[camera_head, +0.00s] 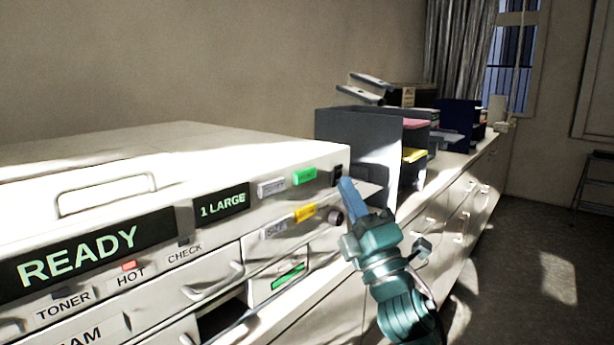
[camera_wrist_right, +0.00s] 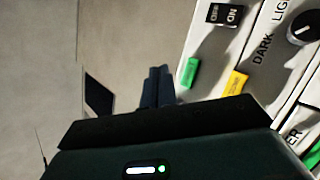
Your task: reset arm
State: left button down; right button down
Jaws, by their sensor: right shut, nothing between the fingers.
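My right gripper (camera_head: 347,192) is in front of the right end of a white copier (camera_head: 270,165), near its buttons and dark knob. Its blue fingers are together with nothing between them. In the right wrist view the shut fingers (camera_wrist_right: 158,87) point toward the copier's side, with the green button (camera_wrist_right: 190,72), yellow button (camera_wrist_right: 236,84) and dark knob (camera_wrist_right: 303,29) to their right. I cannot tell whether the fingertips touch the copier. My left gripper is not in view.
The copier shows a READY display (camera_head: 80,255) and a 1 LARGE display (camera_head: 222,205). Behind my right gripper a grey sorter (camera_head: 357,130) stands on a long counter (camera_head: 462,178) with drawers.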

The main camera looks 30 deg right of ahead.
dwell(0.4)
jog(key=s+f+m+g+h, duration=0.2)
jog(key=f+m+g, duration=0.45)
jog(key=f, duration=0.55)
jog(key=s+f+m+g+h, duration=0.2)
jog(key=f+m+g, duration=0.4)
jog(key=f, duration=0.6)
jog(key=s+a+f+m+g+y, duration=0.25)
jog(key=s+a+f+g, duration=0.25)
jog(key=s+f, duration=0.4)
jog(key=s+a+f+m+g+y, duration=0.25)
jog(key=s+a+f+g, duration=0.35)
jog(key=s, duration=0.4)
pick_arm(q)
jog(key=p, duration=0.2)
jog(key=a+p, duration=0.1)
jog(key=p, duration=0.1)
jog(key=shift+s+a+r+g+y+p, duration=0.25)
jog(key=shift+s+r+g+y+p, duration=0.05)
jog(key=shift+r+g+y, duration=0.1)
pick_arm(e)
jog(key=w+a+f+t+y, duration=0.2)
jog(key=w+a+t, duration=0.3)
jog(key=t, duration=0.3)
jog(key=shift+w+a+f+y, duration=0.2)
jog(key=shift+w+f+y, duration=0.2)
jog(key=shift+f, duration=0.05)
